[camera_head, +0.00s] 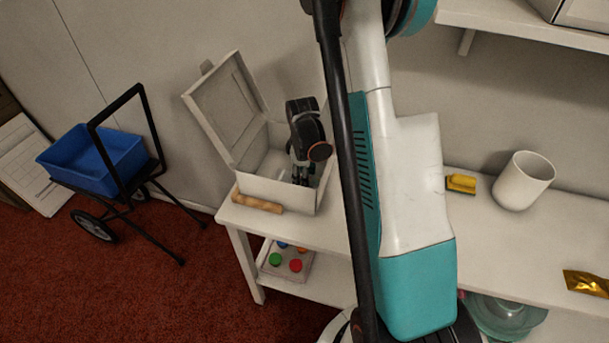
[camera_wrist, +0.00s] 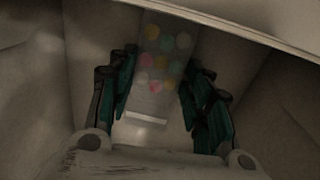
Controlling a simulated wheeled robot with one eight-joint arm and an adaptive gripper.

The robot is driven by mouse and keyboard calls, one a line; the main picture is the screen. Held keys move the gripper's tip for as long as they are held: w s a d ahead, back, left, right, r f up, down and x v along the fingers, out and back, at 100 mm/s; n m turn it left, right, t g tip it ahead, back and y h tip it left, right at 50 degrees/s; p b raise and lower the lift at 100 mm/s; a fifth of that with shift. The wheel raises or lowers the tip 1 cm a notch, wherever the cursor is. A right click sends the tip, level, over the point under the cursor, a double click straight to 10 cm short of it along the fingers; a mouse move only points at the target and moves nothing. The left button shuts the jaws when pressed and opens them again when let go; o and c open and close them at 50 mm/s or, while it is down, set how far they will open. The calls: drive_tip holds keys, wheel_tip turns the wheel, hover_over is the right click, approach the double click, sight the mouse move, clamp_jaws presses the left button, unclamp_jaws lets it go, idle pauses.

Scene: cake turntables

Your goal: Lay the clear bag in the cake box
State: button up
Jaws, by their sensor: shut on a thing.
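The cake box (camera_head: 275,190) is a white box with its lid raised and leaning back, at the left end of the white table. My gripper (camera_head: 300,180) points down inside it, its tips partly hidden behind the front wall. In the wrist view, my gripper (camera_wrist: 155,90) is shut on the clear bag (camera_wrist: 165,52), which holds several coloured round pieces. The bag lies between the fingers, inside the box walls. I cannot tell whether it touches the box floor. The bag cannot be made out in the head view.
A wooden stick (camera_head: 257,203) lies along the box's front. A yellow object (camera_head: 461,184), a white cup (camera_head: 523,181) and a gold packet (camera_head: 586,283) are farther right on the table. A blue bin (camera_head: 95,160) on a black cart stands left. A tray of coloured pieces (camera_head: 286,262) sits below.

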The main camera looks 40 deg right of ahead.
drive_tip(key=o, duration=1.4)
drive_tip(key=shift+c, duration=0.2)
drive_tip(key=shift+r, duration=0.15)
drive_tip(key=shift+r+p, duration=0.65)
drive_tip(key=shift+p, duration=0.1)
wheel_tip(320, 180, up, 12)
drive_tip(key=p, duration=0.3)
drive_tip(key=shift+s+a+f, duration=0.15)
drive_tip(key=shift+s+a, duration=0.1)
drive_tip(key=shift+a, duration=0.05)
